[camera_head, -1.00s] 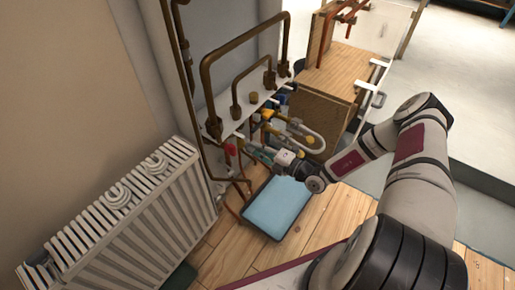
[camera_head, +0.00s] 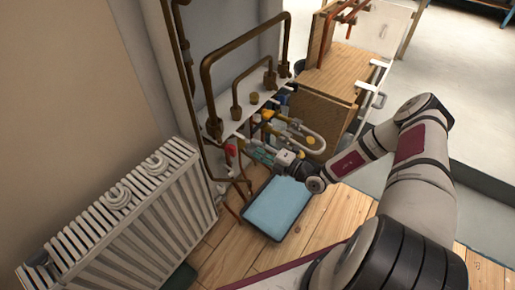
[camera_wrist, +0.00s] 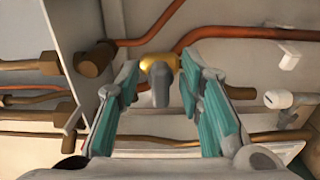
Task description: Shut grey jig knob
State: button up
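The grey jig knob (camera_wrist: 159,84) shows in the wrist view, below a round brass fitting (camera_wrist: 158,63). It stands upright in the picture between the two teal finger pads of my gripper (camera_wrist: 163,100). The fingers are open, with a visible gap on both sides of the knob. In the head view my gripper (camera_head: 262,155) is at the pipe jig, just above the blue tray. The grey knob cannot be made out there.
A red knob (camera_head: 231,150) is just left of my gripper. Copper pipes (camera_wrist: 240,35) cross behind the knob. A blue tray (camera_head: 277,208) lies on the floor below. A white radiator (camera_head: 120,225) stands at the left, and a wooden cabinet (camera_head: 325,98) behind the jig.

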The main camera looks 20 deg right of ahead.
jog(key=v, duration=1.2)
jog(key=s+a+r+n+g+y, duration=0.1)
jog(key=s+a+r+n+g, duration=0.3)
jog(key=r+n, duration=0.5)
jog(key=s+a+r+n+g, duration=0.25)
jog(key=r+n+g, duration=0.35)
jog(key=r+n, duration=0.3)
jog(key=s+a+r+n+g+y, duration=0.1)
jog(key=s+a+r+n+g, duration=0.1)
jog(key=a+r+n+g, duration=0.5)
jog(key=s+r+n+h, duration=0.6)
jog(key=s+r+n, duration=0.4)
jog(key=s+n, duration=0.15)
jog(key=s+d+r+n+t+h, duration=0.2)
jog(key=s+n+h, duration=0.1)
jog(key=s+n, duration=0.25)
jog(key=s+d+r+n+t+h, duration=0.1)
jog(key=s+d+r+n+h, duration=0.1)
jog(key=s+d+n+h, duration=0.25)
notch_tip(320, 180, up, 26)
jog(key=s+a+t+p, duration=0.1)
jog(key=t+p, duration=0.2)
jog(key=p, duration=2.1)
jog(key=shift+s+a+t+y, duration=0.2)
jog(key=shift+s+t+y, duration=0.1)
jog(key=shift+y, duration=0.15)
